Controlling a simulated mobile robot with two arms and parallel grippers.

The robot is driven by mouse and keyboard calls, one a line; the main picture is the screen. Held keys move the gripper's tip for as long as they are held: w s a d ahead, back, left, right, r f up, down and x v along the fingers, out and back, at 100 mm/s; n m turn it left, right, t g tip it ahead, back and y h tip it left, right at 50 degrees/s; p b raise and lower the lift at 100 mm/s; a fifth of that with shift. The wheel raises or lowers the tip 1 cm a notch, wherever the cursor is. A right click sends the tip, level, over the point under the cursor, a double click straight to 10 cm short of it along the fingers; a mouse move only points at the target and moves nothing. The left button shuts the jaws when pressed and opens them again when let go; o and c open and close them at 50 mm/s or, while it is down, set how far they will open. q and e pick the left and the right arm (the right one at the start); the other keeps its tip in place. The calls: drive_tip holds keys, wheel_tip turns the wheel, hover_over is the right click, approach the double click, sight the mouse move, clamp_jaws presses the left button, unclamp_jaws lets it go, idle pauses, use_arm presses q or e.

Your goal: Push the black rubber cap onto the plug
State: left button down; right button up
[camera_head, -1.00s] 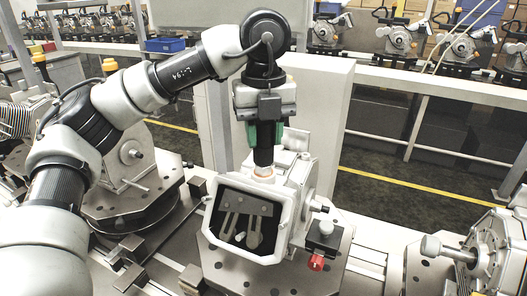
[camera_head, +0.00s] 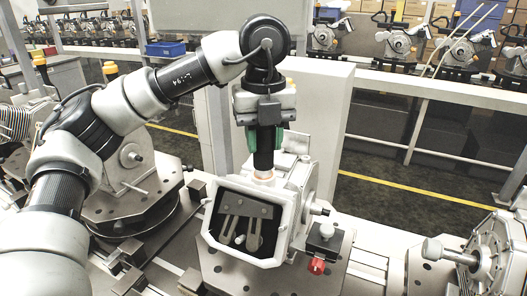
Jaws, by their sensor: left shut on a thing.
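My left gripper (camera_head: 265,140) has green-sided fingers and points straight down at the middle of the view. It is shut on the black rubber cap (camera_head: 263,158), a dark upright cylinder between and below the fingers. The cap's lower end is right at the plug (camera_head: 262,175), a pale piece with an orange ring on top of the white housing (camera_head: 275,190). I cannot tell how far the cap sits over the plug. My right gripper is not in view.
The housing has an open front and stands on a grey fixture plate (camera_head: 225,272). A red knob (camera_head: 316,266) is at its right. A round machined part (camera_head: 490,250) is at the far right. A white panel (camera_head: 318,110) stands behind.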

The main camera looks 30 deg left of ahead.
use_arm(q)
drive_tip(key=shift+f, duration=0.1)
drive_tip(key=c, duration=0.7)
unclamp_jaws()
drive_tip(key=shift+r, duration=0.25)
wheel_tip(320, 180, up, 10)
drive_tip(key=shift+w+r+p, duration=0.1)
drive_tip(key=shift+r+p, duration=0.05)
drive_tip(key=shift+p, duration=0.4)
